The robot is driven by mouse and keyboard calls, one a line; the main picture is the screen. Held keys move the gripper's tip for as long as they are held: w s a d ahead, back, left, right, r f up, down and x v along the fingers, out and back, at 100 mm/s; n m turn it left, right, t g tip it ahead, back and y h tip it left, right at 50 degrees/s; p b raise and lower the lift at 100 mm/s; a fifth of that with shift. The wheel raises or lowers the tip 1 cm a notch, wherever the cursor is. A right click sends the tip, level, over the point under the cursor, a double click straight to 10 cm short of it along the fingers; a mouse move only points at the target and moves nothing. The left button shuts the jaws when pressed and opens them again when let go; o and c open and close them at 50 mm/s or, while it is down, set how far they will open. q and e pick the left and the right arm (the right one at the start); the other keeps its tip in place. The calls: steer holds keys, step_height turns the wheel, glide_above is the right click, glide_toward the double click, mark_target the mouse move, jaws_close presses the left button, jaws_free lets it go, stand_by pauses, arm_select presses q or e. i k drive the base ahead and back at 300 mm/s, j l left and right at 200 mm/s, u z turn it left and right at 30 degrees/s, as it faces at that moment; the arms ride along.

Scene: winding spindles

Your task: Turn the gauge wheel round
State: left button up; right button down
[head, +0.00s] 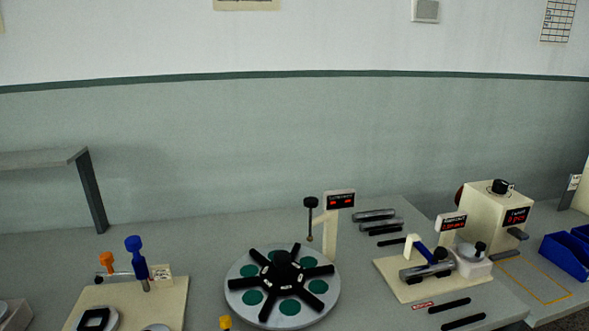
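The gauge wheel (240,308) is a round light-grey disc lying flat on the grey table, low in the middle of the head view. It has a black hub (287,264) with several black arms reaching out toward the rim. Green round pads (290,308) show between the arms. A cream post behind it carries a small display (341,201) with red characters, too small to read. A dark round-topped probe (311,204) on a thin stem stands beside the post, above the wheel's back edge. Neither of my grippers is in view.
Left of the wheel is a cream board (172,301) with blue and orange handles. To the right are dark spindles (375,215), a cream fixture (400,285), a cream box machine (484,220) and a blue bin (565,262). A yellow-topped piece (225,322) stands near the wheel's front left.

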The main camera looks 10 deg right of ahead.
mark_target(469, 252)
steer(key=z, duration=1.35)
steer(key=i+l+u, duration=0.2)
steer(key=u, duration=0.15)
steer(key=i+l+u, duration=0.1)
steer(key=l+u, duration=0.25)
steer(key=i+l+u, duration=0.1)
steer(key=l+u, duration=0.55)
steer(key=i+l, duration=0.05)
steer(key=l, duration=0.05)
